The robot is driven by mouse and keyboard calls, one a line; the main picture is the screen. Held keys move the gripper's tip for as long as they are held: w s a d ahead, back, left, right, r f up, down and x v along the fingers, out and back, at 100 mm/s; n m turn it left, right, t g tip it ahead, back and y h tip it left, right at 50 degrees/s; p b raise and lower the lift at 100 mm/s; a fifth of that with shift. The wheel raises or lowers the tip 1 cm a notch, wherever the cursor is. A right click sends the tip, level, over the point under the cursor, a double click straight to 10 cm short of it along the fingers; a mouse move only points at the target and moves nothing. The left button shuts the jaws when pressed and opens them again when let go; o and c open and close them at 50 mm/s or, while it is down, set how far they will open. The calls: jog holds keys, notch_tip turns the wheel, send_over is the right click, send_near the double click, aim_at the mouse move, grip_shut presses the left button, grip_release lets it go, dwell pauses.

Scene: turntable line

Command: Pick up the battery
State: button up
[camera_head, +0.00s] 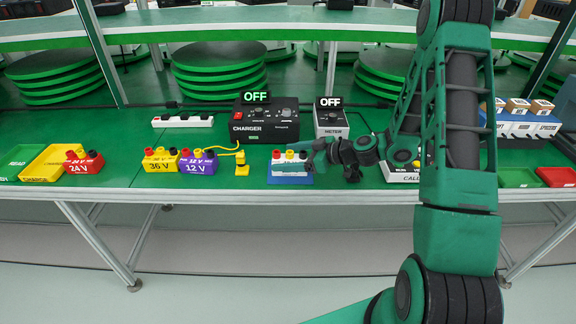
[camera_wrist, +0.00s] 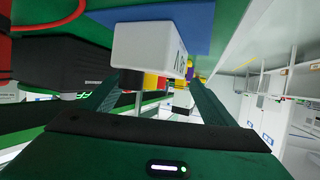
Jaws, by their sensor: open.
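A white battery (camera_head: 290,170) with coloured terminals on top sits on a blue mat (camera_head: 291,181) at the middle front of the green table. In the wrist view the white battery (camera_wrist: 148,50) is large, just ahead of the fingertips, and the blue mat (camera_wrist: 200,15) shows behind it. My gripper (camera_head: 312,152) is open at the battery's right side, pointing left. The wrist view shows its two fingers (camera_wrist: 155,90) apart, one to each side of the battery. I cannot tell whether they touch it.
A red 24 V battery (camera_head: 84,164), a yellow 36 V battery (camera_head: 160,163) and a purple 12 V battery (camera_head: 198,164) stand to the left. Behind are a charger (camera_head: 265,125) and a meter (camera_head: 331,122), both showing OFF.

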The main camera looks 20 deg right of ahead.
grip_shut()
jog(key=shift+r, duration=0.1)
